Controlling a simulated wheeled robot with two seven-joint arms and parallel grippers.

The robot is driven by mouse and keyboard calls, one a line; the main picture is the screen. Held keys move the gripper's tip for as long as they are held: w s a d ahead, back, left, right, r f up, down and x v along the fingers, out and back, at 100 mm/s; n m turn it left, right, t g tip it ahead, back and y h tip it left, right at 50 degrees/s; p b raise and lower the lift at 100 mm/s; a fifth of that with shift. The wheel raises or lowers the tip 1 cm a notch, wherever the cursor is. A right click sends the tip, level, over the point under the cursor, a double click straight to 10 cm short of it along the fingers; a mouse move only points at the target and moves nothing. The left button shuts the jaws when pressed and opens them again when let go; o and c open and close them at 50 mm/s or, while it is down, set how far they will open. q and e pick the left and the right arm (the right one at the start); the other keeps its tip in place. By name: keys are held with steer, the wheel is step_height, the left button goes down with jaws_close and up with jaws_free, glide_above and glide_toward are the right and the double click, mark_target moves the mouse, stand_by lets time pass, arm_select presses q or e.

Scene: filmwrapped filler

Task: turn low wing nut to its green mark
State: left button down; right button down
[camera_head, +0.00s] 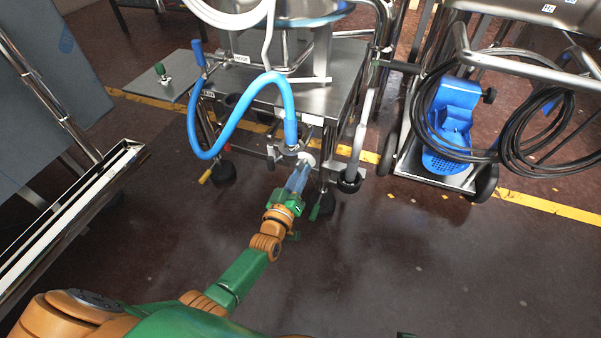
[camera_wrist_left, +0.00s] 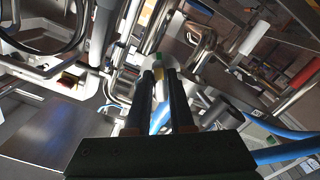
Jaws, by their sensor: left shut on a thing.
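My left gripper (camera_head: 300,172) reaches forward to the low front of the steel machine, beneath the end of the blue hose. In the left wrist view, its two dark fingers (camera_wrist_left: 159,76) are closed on a small part. I take this to be the low wing nut (camera_wrist_left: 160,74), of which only a little yellowish surface shows between the fingertips. My right gripper is not in view.
The blue hose (camera_head: 234,112) loops beside and above my left gripper. Steel legs and pipes of the machine (camera_head: 340,75) stand close around it. A cart with a blue pump (camera_head: 450,120) and black cables stands right. The floor in front is clear.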

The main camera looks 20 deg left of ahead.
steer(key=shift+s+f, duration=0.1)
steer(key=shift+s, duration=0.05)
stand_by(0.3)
arm_select(q)
steer(key=c, duration=0.8)
jaws_free()
steer(key=s+p, duration=0.3)
steer(key=s, duration=0.4)
steer(key=shift+s+a, duration=0.1)
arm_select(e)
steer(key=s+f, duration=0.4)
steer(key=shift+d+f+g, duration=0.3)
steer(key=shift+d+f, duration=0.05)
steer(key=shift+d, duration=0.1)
